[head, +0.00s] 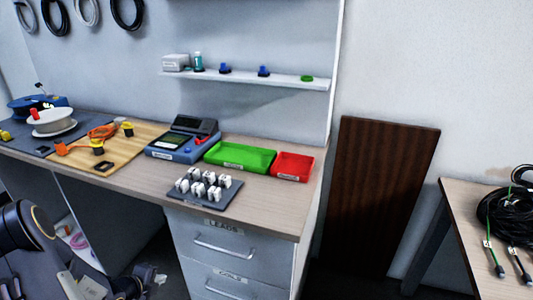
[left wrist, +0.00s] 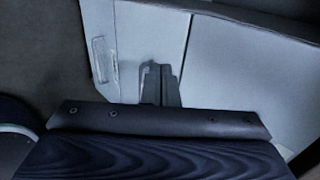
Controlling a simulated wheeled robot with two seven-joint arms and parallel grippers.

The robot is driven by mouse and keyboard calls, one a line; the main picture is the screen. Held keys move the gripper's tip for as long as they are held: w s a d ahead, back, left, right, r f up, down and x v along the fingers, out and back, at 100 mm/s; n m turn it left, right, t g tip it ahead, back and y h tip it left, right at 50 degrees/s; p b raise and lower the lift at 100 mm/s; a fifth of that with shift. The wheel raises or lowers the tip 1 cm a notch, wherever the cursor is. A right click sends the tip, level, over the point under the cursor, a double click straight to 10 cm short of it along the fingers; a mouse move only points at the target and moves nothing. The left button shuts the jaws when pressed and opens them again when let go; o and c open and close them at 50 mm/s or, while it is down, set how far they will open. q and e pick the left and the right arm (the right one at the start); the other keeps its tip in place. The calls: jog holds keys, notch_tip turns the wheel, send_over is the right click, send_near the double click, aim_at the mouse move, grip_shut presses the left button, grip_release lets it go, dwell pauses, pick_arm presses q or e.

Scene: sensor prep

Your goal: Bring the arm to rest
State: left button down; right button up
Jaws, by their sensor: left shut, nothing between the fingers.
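My left arm (head: 22,228) comes in at the lower left of the head view, low in front of the workbench. My left gripper (head: 145,273) is at the bottom of that view, below the benchtop and left of the drawers. In the left wrist view its dark fingers (left wrist: 160,84) are together and hold nothing. Pale cabinet panels lie beyond the fingertips, apart from them as far as I can tell. My right gripper is not in view.
The workbench (head: 265,196) carries a block rack (head: 205,208), a blue device (head: 183,142), a green tray (head: 240,167) and a red tray (head: 291,177). The drawers (head: 225,262) are closed. A side table (head: 465,225) holds black cables (head: 507,216).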

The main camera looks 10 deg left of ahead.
pick_arm(q)
jog(key=d+r+m+h+p, duration=0.2)
jog(key=d+r+m+h, duration=0.1)
jog(key=d+r+m, duration=0.7)
jog(key=d+r+m+h+p, duration=0.3)
jog(key=d+r+m, duration=0.4)
jog(key=r+m, duration=0.6)
jog(key=s+d+r+m+g+p, duration=0.2)
jog(key=s+d+r+m, duration=0.5)
jog(key=r+m, duration=0.25)
jog(key=s+r+m+g+y+p, duration=0.1)
jog(key=s+r+m+y+p, duration=0.1)
jog(key=s+m, duration=1)
jog(key=m+y+p, duration=0.1)
jog(key=m+p, duration=0.1)
jog(key=m, duration=0.4)
jog(key=shift+d+r+m+g, duration=0.25)
jog(key=shift+r+m+g, duration=0.05)
jog(key=shift+m+g, duration=0.1)
